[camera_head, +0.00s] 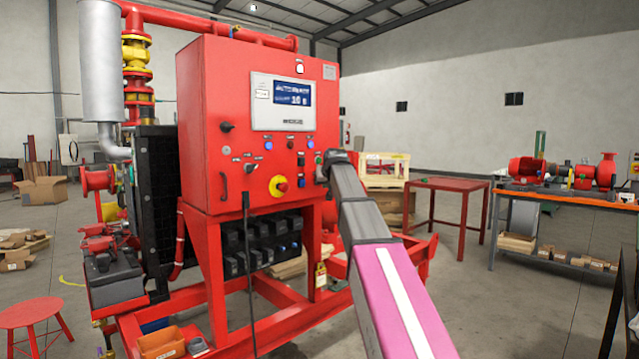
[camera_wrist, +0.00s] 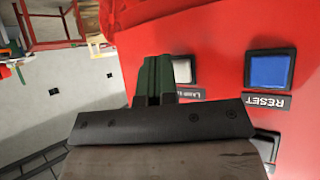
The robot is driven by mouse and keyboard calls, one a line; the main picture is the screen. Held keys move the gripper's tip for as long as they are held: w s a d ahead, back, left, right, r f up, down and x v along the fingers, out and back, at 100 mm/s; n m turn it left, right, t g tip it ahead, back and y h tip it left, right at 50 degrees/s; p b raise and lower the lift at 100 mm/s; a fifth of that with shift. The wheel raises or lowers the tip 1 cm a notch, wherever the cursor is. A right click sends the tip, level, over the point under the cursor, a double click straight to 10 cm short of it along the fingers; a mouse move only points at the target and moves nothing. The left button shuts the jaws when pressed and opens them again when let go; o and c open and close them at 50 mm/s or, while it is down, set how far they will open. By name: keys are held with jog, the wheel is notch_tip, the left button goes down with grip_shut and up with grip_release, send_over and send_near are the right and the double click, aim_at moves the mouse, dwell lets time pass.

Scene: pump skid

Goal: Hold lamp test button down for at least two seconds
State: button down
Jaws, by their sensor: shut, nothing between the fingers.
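The lamp test button (camera_wrist: 184,70) is a pale grey-white square in a black frame on the red panel in the wrist view. Its label (camera_wrist: 190,95) is partly hidden, with only its first letters showing. My gripper (camera_wrist: 155,75) is shut and empty, its green fingers together. The fingertips overlap the left edge of the button in the wrist view; I cannot tell whether they touch it. In the head view my gripper (camera_head: 321,162) is at the right side of the panel front and hides what is behind it.
A blue RESET button (camera_wrist: 268,70) sits beside the lamp test button. Another button (camera_wrist: 266,143) is partly hidden below. The red cabinet (camera_head: 215,100) also carries a screen (camera_head: 282,100) and a red-and-yellow emergency stop (camera_head: 279,186). A red table (camera_head: 460,184) stands behind, to the right.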

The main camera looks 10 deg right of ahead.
jog(key=shift+w, duration=0.1)
dwell(0.7)
jog(key=shift+w+a, duration=0.25)
jog(key=shift+w+a, duration=0.25)
jog(key=shift+w, duration=0.1)
dwell(3.0)
jog(key=shift+s, duration=0.1)
dwell(1.0)
jog(key=shift+s+d, duration=0.45)
jog(key=shift+s, duration=0.15)
jog(key=shift+s+d, duration=0.75)
jog(key=shift+s, duration=0.25)
jog(key=shift+s+d, duration=0.75)
jog(key=shift+s, duration=0.25)
